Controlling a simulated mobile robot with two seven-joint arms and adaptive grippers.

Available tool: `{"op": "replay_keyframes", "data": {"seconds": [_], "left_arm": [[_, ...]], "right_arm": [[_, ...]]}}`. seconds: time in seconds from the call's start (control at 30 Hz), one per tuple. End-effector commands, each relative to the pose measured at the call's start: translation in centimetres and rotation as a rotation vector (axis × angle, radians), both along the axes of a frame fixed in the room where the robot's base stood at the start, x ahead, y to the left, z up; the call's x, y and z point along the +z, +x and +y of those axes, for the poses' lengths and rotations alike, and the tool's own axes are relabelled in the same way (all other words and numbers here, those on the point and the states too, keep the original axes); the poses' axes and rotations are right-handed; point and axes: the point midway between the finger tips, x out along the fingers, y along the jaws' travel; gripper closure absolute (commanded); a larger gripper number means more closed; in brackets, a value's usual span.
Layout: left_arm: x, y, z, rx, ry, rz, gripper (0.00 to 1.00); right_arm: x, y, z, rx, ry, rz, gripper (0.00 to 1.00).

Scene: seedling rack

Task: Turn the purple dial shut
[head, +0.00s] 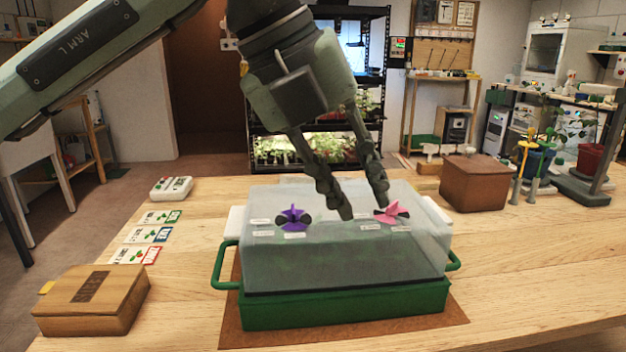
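The purple dial (293,216) sits at the left on top of a clear lid (340,262), with small white labels near it. A pink dial (392,213) sits at the right of the same lid. The lid covers a green tray (345,308) with side handles. My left gripper (365,210) points down over the lid, between the two dials. Its fingers are apart with nothing visible between them. Its right fingertip is close to the pink dial in the picture; I cannot tell whether it touches. The purple dial is clear of the gripper. My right gripper is not in view.
The tray stands on a brown mat (232,325) on the wooden table. A wooden box (93,300) and several seed packets (148,235) lie at the left. A brown box (474,184) and potted plants (537,158) stand at the back right. The right front table is clear.

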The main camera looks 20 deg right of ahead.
Motion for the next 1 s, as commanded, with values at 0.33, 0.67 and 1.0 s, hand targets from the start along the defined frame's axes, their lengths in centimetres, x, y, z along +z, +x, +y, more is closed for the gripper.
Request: {"op": "replay_keyframes", "data": {"seconds": [0.33, 0.67, 1.0], "left_arm": [[2.0, 6.2, 5.7, 0.256, 0.35, -0.324, 0.75], [-2.6, 7.9, 5.2, 0.253, 0.348, -0.318, 0.75], [-4.7, 8.8, 4.9, 0.253, 0.345, -0.32, 0.75]], "right_arm": [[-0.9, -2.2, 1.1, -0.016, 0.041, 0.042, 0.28], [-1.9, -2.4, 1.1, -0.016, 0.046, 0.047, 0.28], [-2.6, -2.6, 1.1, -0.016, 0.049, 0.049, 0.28]]}}
